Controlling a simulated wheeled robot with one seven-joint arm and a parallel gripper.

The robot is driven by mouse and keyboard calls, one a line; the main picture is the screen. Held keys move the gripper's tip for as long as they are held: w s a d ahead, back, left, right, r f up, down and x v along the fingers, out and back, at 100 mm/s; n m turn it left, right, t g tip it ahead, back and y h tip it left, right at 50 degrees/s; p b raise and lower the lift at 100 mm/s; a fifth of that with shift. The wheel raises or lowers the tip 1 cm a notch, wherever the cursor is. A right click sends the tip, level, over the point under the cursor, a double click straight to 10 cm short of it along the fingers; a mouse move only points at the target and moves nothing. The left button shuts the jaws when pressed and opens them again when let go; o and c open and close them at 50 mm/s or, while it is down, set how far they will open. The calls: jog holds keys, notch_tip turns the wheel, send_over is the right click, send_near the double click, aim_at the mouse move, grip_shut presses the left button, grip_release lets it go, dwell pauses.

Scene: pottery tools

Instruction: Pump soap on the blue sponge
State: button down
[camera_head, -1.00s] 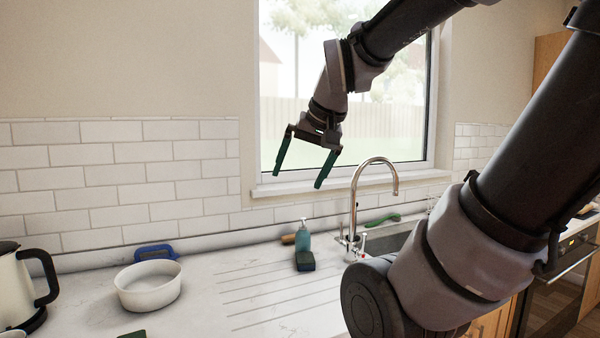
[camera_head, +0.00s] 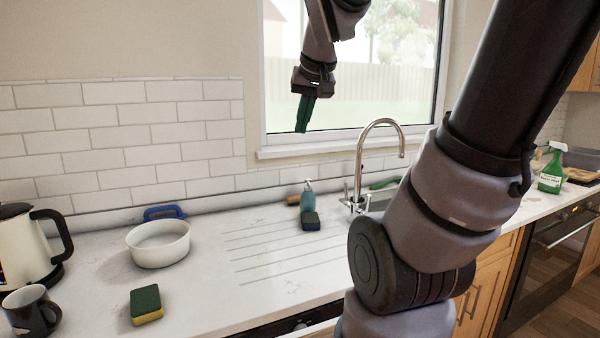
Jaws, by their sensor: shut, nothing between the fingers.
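The blue soap bottle (camera_head: 308,199) with a pale pump top stands at the back of the counter, left of the tap. The blue sponge (camera_head: 310,221), with a dark top, lies right in front of the bottle. My gripper (camera_head: 302,130) has dark green fingers and hangs above the bottle, in front of the window. It is shut and empty, pointing down, and clear of the bottle and the sponge.
A curved tap (camera_head: 369,150) rises just right of the bottle. A white bowl (camera_head: 158,246), a green-yellow sponge (camera_head: 146,305), a kettle (camera_head: 22,250) and a dark mug (camera_head: 30,313) stand to the left. A green spray bottle (camera_head: 551,172) stands far right.

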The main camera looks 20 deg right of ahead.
jog(key=w+d+f+n, duration=0.1)
jog(key=w+d+f, duration=0.2)
jog(key=w+d, duration=0.3)
jog(key=w+d+f+n, duration=0.1)
jog(key=w+d+f, duration=0.3)
jog(key=w, duration=1.1)
jog(key=w+d+f+n, duration=0.2)
jog(key=w+d+f, duration=0.2)
jog(key=w+d, duration=0.3)
jog(key=w, duration=0.3)
jog(key=shift+w+d+f+t, duration=0.25)
jog(key=shift+w+d+t, duration=0.05)
jog(key=shift+w+d, duration=0.1)
send_over(309, 180)
jog(key=f, duration=0.7)
jog(key=shift+w+a+f, duration=0.2)
jog(key=shift+a+f, duration=0.05)
jog(key=shift+f, duration=0.15)
notch_tip(309, 180, down, 3)
jog(key=shift+s+d+f, duration=0.1)
jog(key=shift+d+f, duration=0.05)
jog(key=shift+f, duration=0.05)
jog(key=shift+s+f, duration=0.1)
jog(key=shift+f, duration=0.35)
